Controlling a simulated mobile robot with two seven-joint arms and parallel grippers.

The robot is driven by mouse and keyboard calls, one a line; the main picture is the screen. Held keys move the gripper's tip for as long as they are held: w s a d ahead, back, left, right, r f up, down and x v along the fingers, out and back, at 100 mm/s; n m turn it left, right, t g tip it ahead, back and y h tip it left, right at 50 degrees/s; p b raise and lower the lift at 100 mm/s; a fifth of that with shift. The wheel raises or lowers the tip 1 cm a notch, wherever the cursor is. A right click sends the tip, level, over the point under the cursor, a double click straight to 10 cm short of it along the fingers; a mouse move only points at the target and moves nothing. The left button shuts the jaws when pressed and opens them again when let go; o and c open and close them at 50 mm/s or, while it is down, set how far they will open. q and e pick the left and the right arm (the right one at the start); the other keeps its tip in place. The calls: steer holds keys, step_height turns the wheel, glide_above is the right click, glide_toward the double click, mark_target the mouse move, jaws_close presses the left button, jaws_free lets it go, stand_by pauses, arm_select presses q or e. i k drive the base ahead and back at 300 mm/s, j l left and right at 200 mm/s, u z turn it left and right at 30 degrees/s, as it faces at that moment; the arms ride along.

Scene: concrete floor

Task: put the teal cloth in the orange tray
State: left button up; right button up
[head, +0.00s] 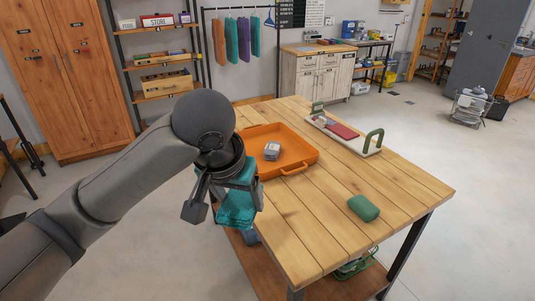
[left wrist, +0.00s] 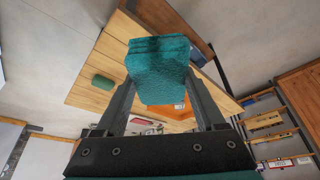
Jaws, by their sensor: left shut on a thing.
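The teal cloth (head: 237,206) is folded and hangs in my left gripper (head: 225,213), beside the table's left edge and to the left of the orange tray. In the left wrist view the cloth (left wrist: 158,68) sits between the two fingers of the left gripper (left wrist: 160,88), which is shut on it. The orange tray (head: 305,149) lies on the wooden table, with a grey object (head: 272,151) inside it. My arm and gripper hide part of the tray's left side. In the left wrist view a bit of the tray (left wrist: 182,107) shows behind the cloth. My right gripper is not in view.
A dark green rolled cloth (head: 363,208) lies on the table (head: 320,222) at the right front. A pale tray with green handles (head: 373,141) holds a red item (head: 342,131) at the back. The table's front middle is clear.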

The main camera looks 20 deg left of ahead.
mark_target(256, 144)
steer(key=i+j+z, duration=0.2)
steer(key=j, duration=0.4)
steer(key=j+z, duration=0.2)
steer(key=j, duration=0.4)
steer(key=i+j+z, duration=0.2)
steer(key=j, duration=0.45)
steer(key=i+j+z, duration=0.15)
steer(key=j, duration=0.25)
steer(key=i+j+z, duration=0.15)
steer(key=j, duration=0.2)
steer(key=i+j+z, duration=0.15)
steer(key=j, duration=0.3)
steer(key=j+z, duration=0.15)
steer(key=j, duration=0.25)
steer(key=i+j+z, duration=0.15)
steer(key=i, duration=0.15)
steer(key=i+j+z, duration=0.2)
steer(key=i+l, duration=0.05)
steer(key=i, duration=0.05)
